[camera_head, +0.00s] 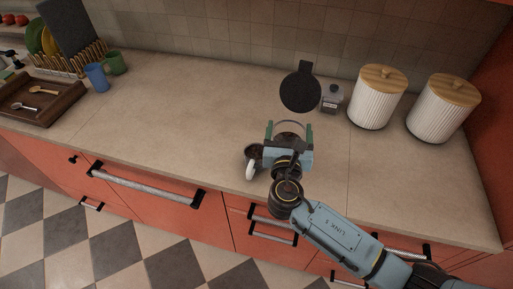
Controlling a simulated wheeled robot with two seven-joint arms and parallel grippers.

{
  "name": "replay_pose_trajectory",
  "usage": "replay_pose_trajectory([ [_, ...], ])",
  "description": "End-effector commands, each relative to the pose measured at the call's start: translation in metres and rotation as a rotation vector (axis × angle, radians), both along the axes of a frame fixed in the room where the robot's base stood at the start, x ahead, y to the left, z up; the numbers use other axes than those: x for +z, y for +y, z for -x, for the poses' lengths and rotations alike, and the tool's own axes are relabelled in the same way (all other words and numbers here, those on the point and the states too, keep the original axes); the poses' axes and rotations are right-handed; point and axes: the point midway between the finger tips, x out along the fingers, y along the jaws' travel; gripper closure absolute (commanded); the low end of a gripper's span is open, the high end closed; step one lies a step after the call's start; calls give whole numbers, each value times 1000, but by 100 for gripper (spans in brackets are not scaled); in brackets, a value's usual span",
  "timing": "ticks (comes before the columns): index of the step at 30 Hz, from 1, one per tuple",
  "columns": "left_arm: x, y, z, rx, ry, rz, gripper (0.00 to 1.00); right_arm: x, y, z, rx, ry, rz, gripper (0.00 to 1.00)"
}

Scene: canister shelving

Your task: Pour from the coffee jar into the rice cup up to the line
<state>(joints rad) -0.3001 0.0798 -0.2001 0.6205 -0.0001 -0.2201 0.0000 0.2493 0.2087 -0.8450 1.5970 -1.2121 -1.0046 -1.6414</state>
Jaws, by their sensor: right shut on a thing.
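My right gripper (289,132) is over the counter near its front edge, shut on a round clear-rimmed container with dark contents. This looks like the coffee jar (289,125); the gripper body hides most of it. A small cup (252,155) with a white handle and a dark inside is just left of the gripper, partly covered by it. It may be the rice cup; its line and fill level cannot be made out. My left gripper is not in view.
A black round pan-like thing (300,92) and a small grey-lidded jar (332,98) are behind the gripper. Two white ribbed canisters (371,103) (436,115) stand at right. Blue (96,78) and green cups (116,63) and a wooden tray (62,117) are at left. The counter's middle-left is clear.

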Motion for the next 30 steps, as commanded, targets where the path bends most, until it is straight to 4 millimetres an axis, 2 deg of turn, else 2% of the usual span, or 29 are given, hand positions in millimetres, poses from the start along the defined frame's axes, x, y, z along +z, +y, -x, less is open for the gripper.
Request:
replay_pose_trajectory([
  [1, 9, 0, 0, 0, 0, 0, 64, 9, -4, 1, -1, -4, 2, 73],
  [6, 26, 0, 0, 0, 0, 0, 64, 21, -15, 6, 0, -6, 2, 73],
  [14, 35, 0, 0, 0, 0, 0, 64, 34, -32, 14, -1, -5, 1, 73],
  [21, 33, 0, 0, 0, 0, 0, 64, 45, -47, 21, -1, -6, 1, 73],
  [30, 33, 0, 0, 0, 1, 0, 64, 49, -50, 23, 0, -5, 1, 73],
])
